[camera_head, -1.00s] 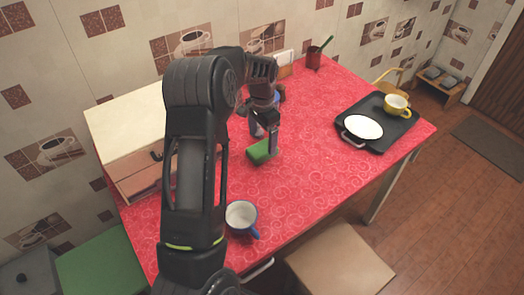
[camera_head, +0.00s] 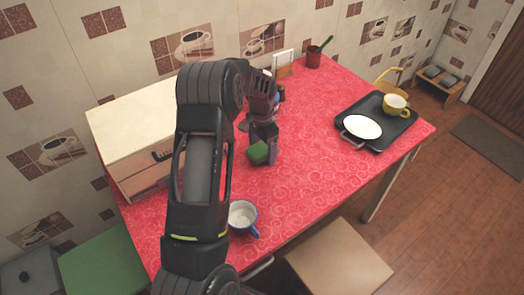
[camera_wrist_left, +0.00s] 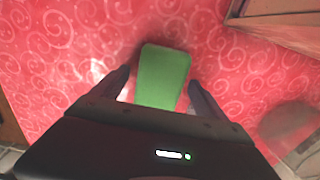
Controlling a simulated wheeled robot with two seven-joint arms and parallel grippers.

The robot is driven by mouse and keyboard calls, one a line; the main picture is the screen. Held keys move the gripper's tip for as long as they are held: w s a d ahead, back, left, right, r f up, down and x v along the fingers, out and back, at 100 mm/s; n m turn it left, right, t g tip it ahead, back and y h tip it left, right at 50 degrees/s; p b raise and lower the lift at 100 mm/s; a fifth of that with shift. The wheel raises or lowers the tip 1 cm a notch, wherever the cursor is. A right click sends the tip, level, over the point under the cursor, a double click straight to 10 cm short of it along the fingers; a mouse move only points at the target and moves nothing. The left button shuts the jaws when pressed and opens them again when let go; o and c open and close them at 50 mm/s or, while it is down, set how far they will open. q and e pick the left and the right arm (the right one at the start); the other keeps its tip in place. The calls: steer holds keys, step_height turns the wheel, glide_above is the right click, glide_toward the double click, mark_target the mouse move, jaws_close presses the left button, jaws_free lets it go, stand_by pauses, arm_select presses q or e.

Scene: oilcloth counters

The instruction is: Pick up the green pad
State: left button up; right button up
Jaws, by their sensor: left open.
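The green pad (camera_head: 258,152) lies on the red patterned counter, partly hidden by my left gripper in the head view. In the left wrist view the green pad (camera_wrist_left: 162,78) sits between the two fingers, its near end hidden behind the gripper body. My left gripper (camera_head: 264,156) is open and low over the counter at the pad. In the left wrist view my left gripper (camera_wrist_left: 160,88) has one finger on each side of the pad, with a gap on both sides. My right gripper is not in view.
A white and blue mug (camera_head: 242,216) stands near the front edge. A black tray (camera_head: 378,143) with a white dish (camera_head: 361,127) and a yellow cup (camera_head: 396,105) is at the right. A wooden box (camera_head: 130,125) stands at the left. The counter between is clear.

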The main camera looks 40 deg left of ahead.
mark_target(262, 148)
arm_select(q)
steer(key=shift+c, duration=0.4)
steer(key=c, duration=1.5)
step_height(262, 148, up, 10)
steer(key=shift+r+b, duration=0.1)
steer(key=shift+b, duration=0.65)
